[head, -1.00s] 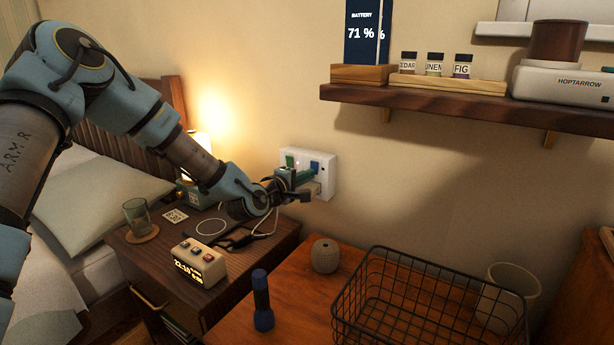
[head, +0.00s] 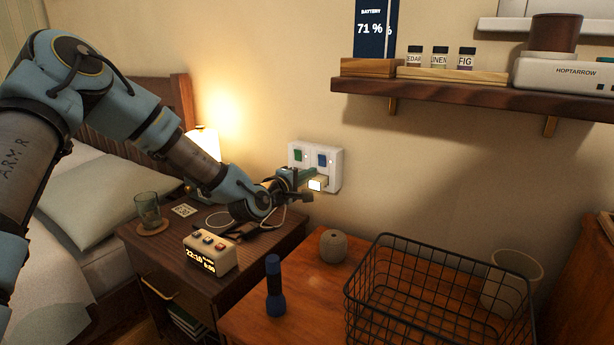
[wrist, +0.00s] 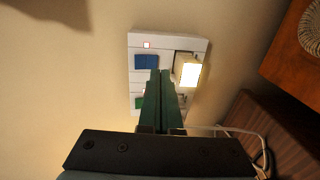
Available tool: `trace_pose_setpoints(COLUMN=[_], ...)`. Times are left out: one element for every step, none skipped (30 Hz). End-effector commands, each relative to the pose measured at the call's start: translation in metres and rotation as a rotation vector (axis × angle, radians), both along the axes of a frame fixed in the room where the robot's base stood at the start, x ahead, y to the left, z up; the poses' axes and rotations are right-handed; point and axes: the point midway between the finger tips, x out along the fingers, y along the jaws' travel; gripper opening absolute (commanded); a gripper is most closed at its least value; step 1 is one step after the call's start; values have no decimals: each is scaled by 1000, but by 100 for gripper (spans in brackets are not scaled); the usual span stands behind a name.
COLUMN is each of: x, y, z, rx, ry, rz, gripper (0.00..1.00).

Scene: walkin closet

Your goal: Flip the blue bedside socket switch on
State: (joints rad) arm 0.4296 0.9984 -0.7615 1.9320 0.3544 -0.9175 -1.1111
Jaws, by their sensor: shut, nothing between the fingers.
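The white socket plate (head: 334,154) is on the wall above the bedside table. Its blue switch (head: 322,160) is at the upper right in the head view, and the green switch (head: 299,155) is left of it. A plugged-in light (head: 316,185) below the blue switch glows white. My gripper (head: 308,174) is shut and empty in front of the plate. In the wrist view its green fingers (wrist: 160,74) point at the plate, tips beside the blue switch (wrist: 146,61) and partly hiding the green switch (wrist: 140,103). A gap to the blue switch shows in the head view.
The bedside table (head: 275,240) holds a clock (head: 209,251), glass (head: 147,210), lamp (head: 203,145) and cables below my arm. A wire basket (head: 440,290), flashlight (head: 274,286) and round object (head: 333,245) stand right. A shelf (head: 450,93) is above.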

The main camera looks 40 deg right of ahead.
Motion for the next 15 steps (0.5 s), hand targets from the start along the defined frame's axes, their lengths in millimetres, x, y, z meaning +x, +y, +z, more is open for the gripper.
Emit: trace_pose_setpoints(x=[0,-1,-2,-3,-4,-5,-6,-7,-8,-9,-10,-11,-13,-14,-15], y=[-1,4,9,12,15,20,23,27,32,35,40,45,49,54,60], z=[-1,-2,-2,-3,-3,-3,-4,-4,-5,-6,-6,-7,-7,-8,-9], rx=[0,1,1,1,1,0,1,1,2,1,1,1,2,2,1], ry=[0,0,-1,-1,-1,-1,-1,-1,0,-1,-1,-1,0,-1,-1], rz=[0,0,0,-1,-1,0,0,0,-1,0,1,0,0,1,2], gripper=[0,0,0,0,0,0,0,0,0,0,0,0,0,0,0])
